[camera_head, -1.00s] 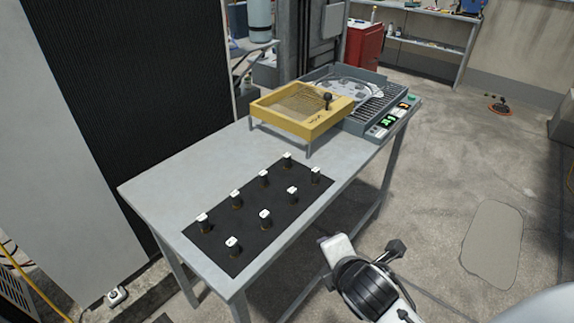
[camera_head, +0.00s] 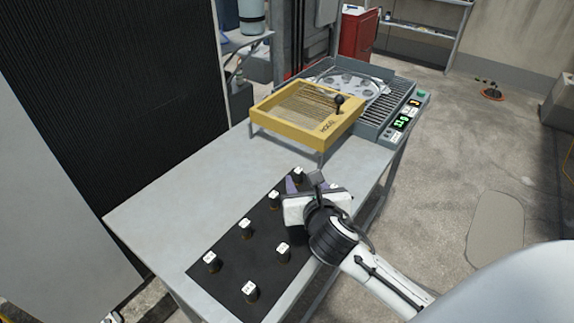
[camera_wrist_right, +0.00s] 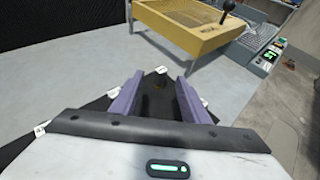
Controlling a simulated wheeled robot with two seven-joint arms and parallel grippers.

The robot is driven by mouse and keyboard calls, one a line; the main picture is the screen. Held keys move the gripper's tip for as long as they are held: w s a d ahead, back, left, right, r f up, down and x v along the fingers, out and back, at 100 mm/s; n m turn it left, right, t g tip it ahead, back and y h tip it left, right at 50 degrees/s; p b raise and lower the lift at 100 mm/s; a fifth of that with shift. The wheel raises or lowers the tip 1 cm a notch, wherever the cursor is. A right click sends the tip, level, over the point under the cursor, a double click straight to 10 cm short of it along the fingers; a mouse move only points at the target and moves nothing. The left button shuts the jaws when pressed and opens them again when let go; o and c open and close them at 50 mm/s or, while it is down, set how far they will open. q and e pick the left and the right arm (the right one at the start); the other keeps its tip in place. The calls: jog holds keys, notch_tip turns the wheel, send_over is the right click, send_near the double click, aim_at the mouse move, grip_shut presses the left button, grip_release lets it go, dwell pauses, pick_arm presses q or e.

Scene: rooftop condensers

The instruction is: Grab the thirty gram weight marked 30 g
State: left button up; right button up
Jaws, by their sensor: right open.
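Several small dark weights with white marked tops stand on a black mat (camera_head: 225,276). Their marks are too small to read, so I cannot tell which is the 30 g one. One weight (camera_head: 298,174) stands at the mat's far end; others (camera_head: 274,200) (camera_head: 246,229) run along the left row. My right gripper (camera_head: 303,184) is open over the mat's far right part and hides part of it. In the right wrist view, one weight (camera_wrist_right: 160,71) shows in the gap between the purple fingers (camera_wrist_right: 160,84), beyond them, not gripped. My left gripper is out of view.
A yellow framed mesh tray (camera_head: 318,140) stands on the table (camera_head: 185,200) behind the mat. A grey machine with green displays (camera_head: 400,122) sits behind it at the right. The table is bare left of the mat. A dark ribbed panel (camera_head: 120,90) rises behind the table's left side.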

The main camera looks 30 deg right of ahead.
aim_at(299, 174)
jog(key=x, duration=0.4)
jog(key=shift+s+d, duration=0.1)
jog(key=x, duration=0.2)
jog(key=b+x, duration=0.1)
jog(key=x, duration=0.2)
jog(key=shift+s+f, duration=0.15)
jog(key=shift+f, duration=0.35)
jog(key=c, duration=1)
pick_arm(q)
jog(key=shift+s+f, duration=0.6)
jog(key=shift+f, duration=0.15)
pick_arm(e)
grip_shut()
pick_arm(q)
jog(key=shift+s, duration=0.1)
